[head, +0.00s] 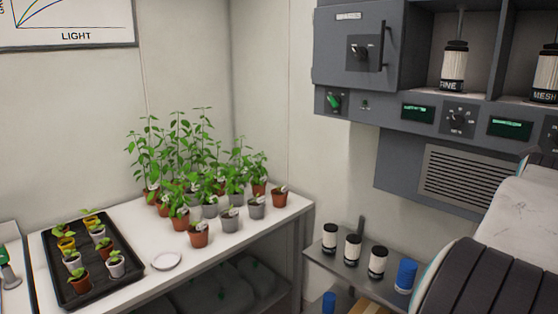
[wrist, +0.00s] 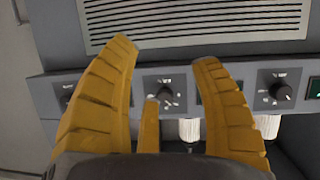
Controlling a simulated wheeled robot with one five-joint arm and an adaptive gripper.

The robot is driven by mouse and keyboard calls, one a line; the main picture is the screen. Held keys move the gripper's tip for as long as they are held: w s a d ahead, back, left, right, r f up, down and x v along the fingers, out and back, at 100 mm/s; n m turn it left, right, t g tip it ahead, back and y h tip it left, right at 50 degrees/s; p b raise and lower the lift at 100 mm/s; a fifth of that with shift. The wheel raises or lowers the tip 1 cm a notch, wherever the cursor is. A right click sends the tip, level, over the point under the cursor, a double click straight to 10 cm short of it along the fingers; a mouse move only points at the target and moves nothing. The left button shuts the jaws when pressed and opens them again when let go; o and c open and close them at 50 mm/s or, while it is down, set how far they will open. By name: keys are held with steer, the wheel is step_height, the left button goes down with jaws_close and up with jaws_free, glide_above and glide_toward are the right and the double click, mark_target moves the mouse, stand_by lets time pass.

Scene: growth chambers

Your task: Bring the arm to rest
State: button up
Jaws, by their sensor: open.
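My gripper (wrist: 165,52) shows in the wrist view as yellow ribbed fingers. The fingers are spread apart, with nothing between them. Behind them is the grey control panel (wrist: 220,57), with a black knob (wrist: 165,96) seen between the fingers and another knob (wrist: 282,91) to their right. I cannot tell how far the fingertips are from the panel. In the head view, a white and black part of my arm (head: 490,265) fills the lower right, and my gripper is not visible there.
A grey cabinet (head: 340,75) with knobs, displays and labelled canisters hangs at the right. Below it, a shelf (head: 325,262) holds several small canisters and a blue one (head: 405,275). At left, a white bench (head: 140,285) carries potted plants, a black tray (head: 60,290) and a saucer (head: 166,261).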

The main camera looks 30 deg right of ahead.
steer(key=s+a+f+g+y, duration=0.15)
steer(key=a+f+y, duration=0.75)
steer(key=a+f, duration=1)
steer(key=w+a+f+n+y, duration=0.1)
steer(key=a+n, duration=0.3)
steer(key=a, duration=0.6)
steer(key=w+a+f+n+t+y, duration=0.1)
steer(key=w+a+f+n+y, duration=0.1)
steer(key=a, duration=0.9)
steer(key=w+a+f+n+t+y, duration=0.1)
steer(key=w+a+f+n, duration=0.1)
steer(key=a+n, duration=0.5)
steer(key=shift+w+a+f+y, duration=0.3)
steer(key=shift+w+a, duration=0.5)
steer(key=shift+a, duration=1.45)
